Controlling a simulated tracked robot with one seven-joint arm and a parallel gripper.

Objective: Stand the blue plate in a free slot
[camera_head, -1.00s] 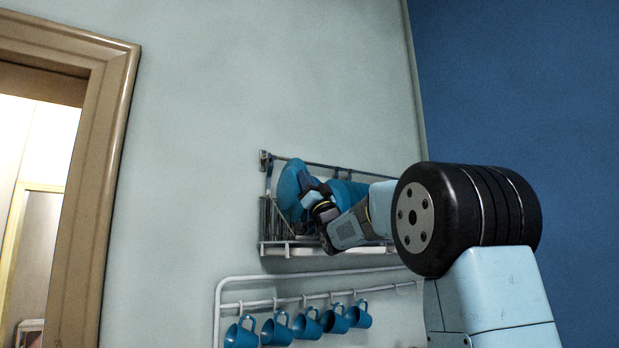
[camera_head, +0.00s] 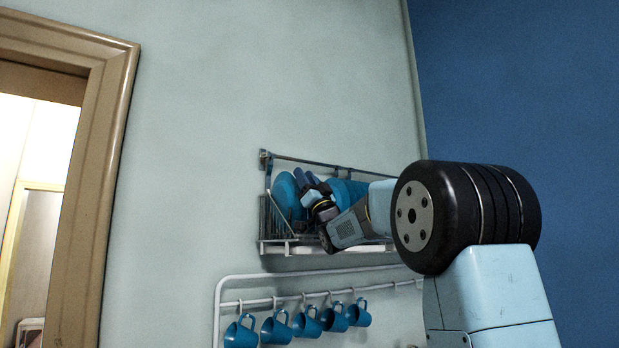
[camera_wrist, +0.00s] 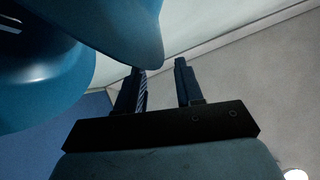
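A blue plate (camera_head: 285,194) stands on edge, slightly tilted, at the left end of the wall-mounted wire rack (camera_head: 276,249). Its lower part is behind the rack's wires, so I cannot tell exactly which slot it is in. My gripper (camera_head: 304,178) is just right of this plate, inside the rack. In the wrist view, my gripper (camera_wrist: 160,75) has its two fingers apart, with a clear gap and nothing between them. Blue rounded surfaces (camera_wrist: 42,75) fill the upper left there, close to the left finger; I cannot tell which plate each one is.
More blue plates (camera_head: 345,192) stand in the rack to the right, partly hidden by my arm. Below, several blue mugs (camera_head: 275,330) hang from a white rail (camera_head: 250,279). A brown door frame (camera_head: 107,150) is at the left. The wall above the rack is bare.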

